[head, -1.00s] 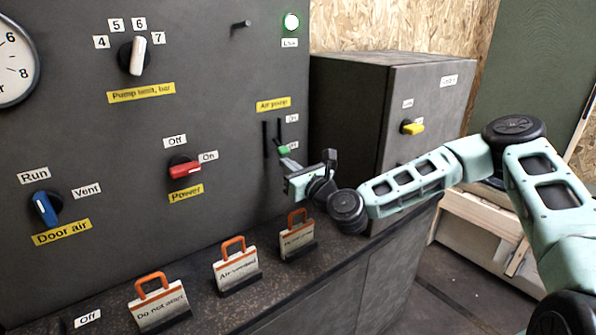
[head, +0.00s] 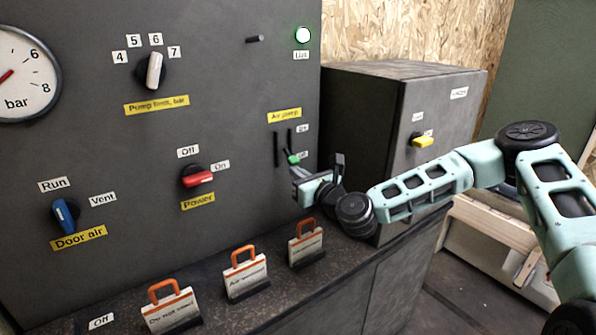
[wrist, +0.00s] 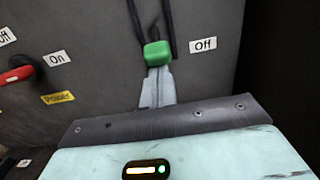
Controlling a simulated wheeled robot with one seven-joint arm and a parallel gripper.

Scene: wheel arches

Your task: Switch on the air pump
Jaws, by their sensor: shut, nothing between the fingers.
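The air pump switch is a green knob (head: 293,158) on a slotted track in the dark panel, below the yellow "Air pump" label (head: 284,115). The knob sits at the lower end, beside the "Off" label (wrist: 203,45); the "On" label (head: 302,128) is higher up. My gripper (head: 298,170) is shut and empty, just below the knob. In the wrist view its fingertips (wrist: 158,75) are right under the green knob (wrist: 157,53). I cannot tell whether they touch it.
A red power switch (head: 198,180) points to "On", left of my gripper. A green lamp (head: 303,35) is lit. Several orange-handled tags, one of them here (head: 305,243), stand on the ledge below. A dark cabinet with a yellow switch (head: 422,140) stands to the right.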

